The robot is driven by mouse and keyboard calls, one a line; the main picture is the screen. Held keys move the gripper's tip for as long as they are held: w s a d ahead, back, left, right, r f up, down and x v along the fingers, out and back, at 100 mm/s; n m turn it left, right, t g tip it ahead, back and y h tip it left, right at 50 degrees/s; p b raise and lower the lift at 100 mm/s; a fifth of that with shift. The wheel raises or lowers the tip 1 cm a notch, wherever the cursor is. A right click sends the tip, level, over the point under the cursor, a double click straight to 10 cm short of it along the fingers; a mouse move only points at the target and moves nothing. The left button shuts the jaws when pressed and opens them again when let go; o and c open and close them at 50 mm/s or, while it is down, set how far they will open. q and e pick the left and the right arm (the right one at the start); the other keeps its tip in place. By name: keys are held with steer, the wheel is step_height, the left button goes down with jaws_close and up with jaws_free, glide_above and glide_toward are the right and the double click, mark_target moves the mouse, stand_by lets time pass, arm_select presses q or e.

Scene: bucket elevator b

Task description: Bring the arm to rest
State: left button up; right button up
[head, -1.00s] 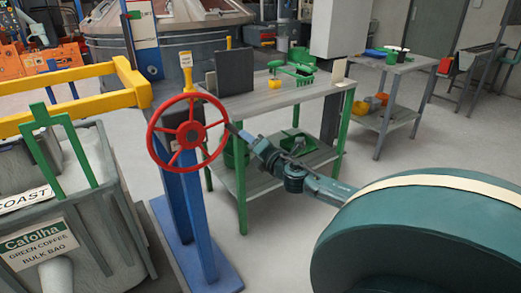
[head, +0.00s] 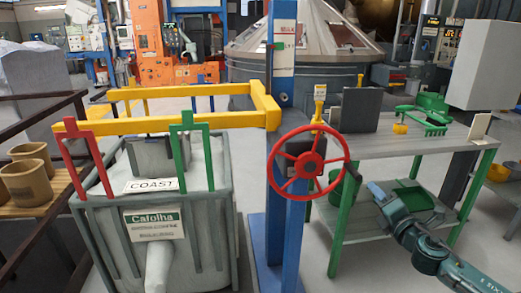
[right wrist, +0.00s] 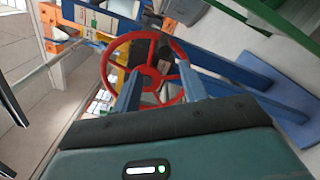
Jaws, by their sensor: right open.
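My right gripper (head: 374,188) is at the right of the head view, on my arm that comes in from the lower right. It is open and empty, to the right of the red handwheel (head: 307,160) and apart from its rim. The wheel is mounted on a blue post (head: 283,220). In the right wrist view, the two fingers of my right gripper (right wrist: 160,88) stand apart, with the red wheel (right wrist: 107,70) showing beyond and between them. My left gripper is not in view.
A grey table (head: 400,140) with green legs stands behind my right arm, with green items on top. Left of the post is a grey bin (head: 205,245) labelled Cafolha, under a yellow frame (head: 180,120). A wooden shelf with tan pots (head: 28,182) is at far left.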

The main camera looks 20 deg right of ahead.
steer(key=s+a+f+m+g+y+p, duration=0.2)
steer(key=s+a+f+m, duration=0.25)
steer(key=a+f, duration=0.3)
steer(key=s+a+f+m+g+y+p, duration=0.1)
steer(key=s+a+f+m+g, duration=0.1)
steer(key=s+a+f+m, duration=0.4)
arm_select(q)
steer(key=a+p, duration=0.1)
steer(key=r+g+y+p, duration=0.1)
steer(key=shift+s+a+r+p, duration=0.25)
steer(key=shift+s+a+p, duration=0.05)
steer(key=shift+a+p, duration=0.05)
arm_select(e)
steer(key=s+a+f+m+g+y, duration=0.1)
steer(key=s+a+m, duration=0.1)
steer(key=a, duration=0.5)
steer(key=s+a+f+m+g+y, duration=0.1)
steer(key=s+a+f+m+y, duration=0.1)
steer(key=a, duration=0.6)
steer(key=s+a+f+m+y, duration=0.1)
steer(key=s+a+m, duration=0.2)
steer(key=a, duration=0.5)
steer(key=shift+f+m+g+y, duration=0.25)
steer(key=shift+m+g+y, duration=0.15)
steer(key=shift+m, duration=0.35)
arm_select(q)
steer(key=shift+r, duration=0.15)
